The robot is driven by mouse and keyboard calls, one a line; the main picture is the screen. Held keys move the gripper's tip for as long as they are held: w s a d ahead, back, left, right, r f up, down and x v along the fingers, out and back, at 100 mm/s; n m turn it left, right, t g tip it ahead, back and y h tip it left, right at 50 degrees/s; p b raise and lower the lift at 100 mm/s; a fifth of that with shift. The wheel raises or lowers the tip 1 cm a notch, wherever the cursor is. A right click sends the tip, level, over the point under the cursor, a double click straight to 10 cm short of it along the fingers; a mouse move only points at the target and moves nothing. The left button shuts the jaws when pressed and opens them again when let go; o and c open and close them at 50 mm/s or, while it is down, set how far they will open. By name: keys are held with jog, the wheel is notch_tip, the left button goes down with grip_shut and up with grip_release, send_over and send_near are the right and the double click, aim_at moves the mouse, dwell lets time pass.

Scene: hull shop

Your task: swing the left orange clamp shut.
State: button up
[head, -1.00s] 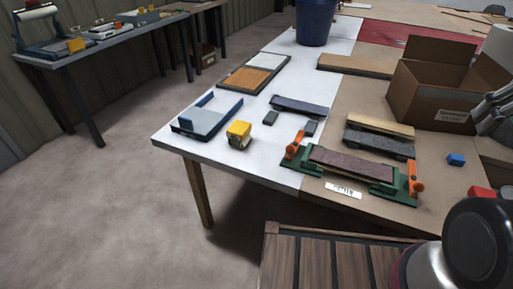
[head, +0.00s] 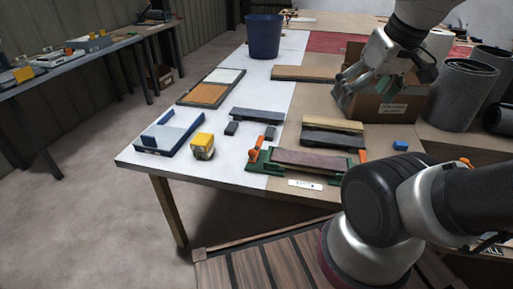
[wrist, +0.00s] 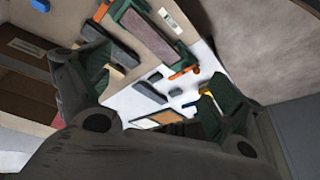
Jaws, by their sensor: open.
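The green clamping fixture (head: 338,174) stands near the front edge of the table and carries a dark maroon board (head: 312,160). The left orange clamp (head: 254,154) is at its left end, its handle sticking out from the board. The right orange clamp (head: 362,156) is at the other end, partly hidden behind my arm. My gripper (head: 385,86) is open and empty, above and behind the fixture, in front of the cardboard box. In the wrist view the left clamp (wrist: 184,72) lies beyond and between my fingers (wrist: 155,78), apart from them.
A yellow block-like tool (head: 203,147) and a blue tray (head: 168,134) stand left of the fixture. Stacked boards (head: 332,130) lie just behind it, with small dark blocks nearby. The cardboard box (head: 385,108) and a blue cube (head: 400,145) are to the right.

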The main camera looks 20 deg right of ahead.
jog(key=c, duration=0.3)
jog(key=shift+d+f, duration=0.15)
jog(key=shift+f, duration=0.05)
jog(key=c, duration=0.3)
jog(key=w+f+g, duration=0.1)
jog(key=w+d+f+m+g, duration=0.1)
jog(key=f, duration=0.1)
jog(key=w+f+g, duration=0.1)
jog(key=shift+d+f+m, duration=0.3)
jog(key=shift+d+f, duration=0.05)
jog(key=c, duration=1.4)
jog(key=w+f+m+g+y, duration=0.1)
jog(key=w+f+m, duration=0.1)
jog(key=w+f, duration=0.1)
jog(key=w+f+m+g+y, duration=0.1)
jog(key=w+f+m+y, duration=0.1)
jog(key=w+f+m, duration=0.1)
jog(key=w+a+f+m+g+y, duration=0.1)
jog(key=w+f+m+y, duration=0.1)
jog(key=w+f, duration=0.3)
jog(key=shift+w+f+m, duration=0.2)
jog(key=shift+f+m, duration=0.5)
grip_shut()
jog(key=w+a+f+m+t+y, duration=0.1)
jog(key=w+a+m+y, duration=0.2)
jog(key=w+m, duration=0.4)
jog(key=shift+w+a, duration=0.35)
jog(key=shift+w, duration=0.3)
jog(key=shift+f, duration=0.1)
